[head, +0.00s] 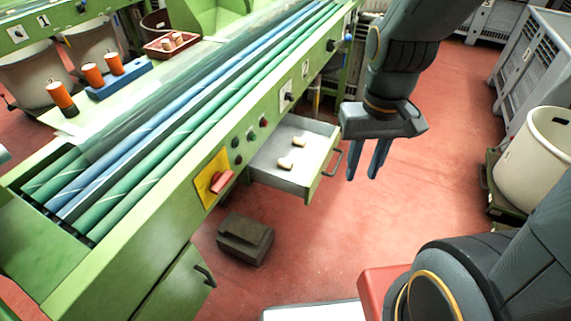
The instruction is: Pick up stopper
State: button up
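Two small tan cork stoppers lie on their sides in an open, pale grey drawer (318,146) that is pulled out from the green machine. One stopper (299,141) is farther back, and the other stopper (285,164) is nearer the front. My gripper (363,177) hangs to the right of the drawer with its blue fingers pointing down. The fingers are apart with nothing between them. More cork pieces (167,44) sit in a small red tray (157,54) on the far side of the machine.
The drawer's handle (338,163) sticks out to its right. A dark block (244,239) stands on the red floor below. Orange spools (93,75) stand on the machine's far side. A cream bin (536,160) and grey crates (545,55) are at right. The floor between is clear.

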aim_at(297, 142)
jog(key=u, duration=0.15)
jog(key=k, duration=0.3)
jog(key=z, duration=0.45)
jog(key=i, duration=0.45)
jog(key=u, duration=1)
jog(key=i, duration=0.5)
jog(key=u, duration=0.05)
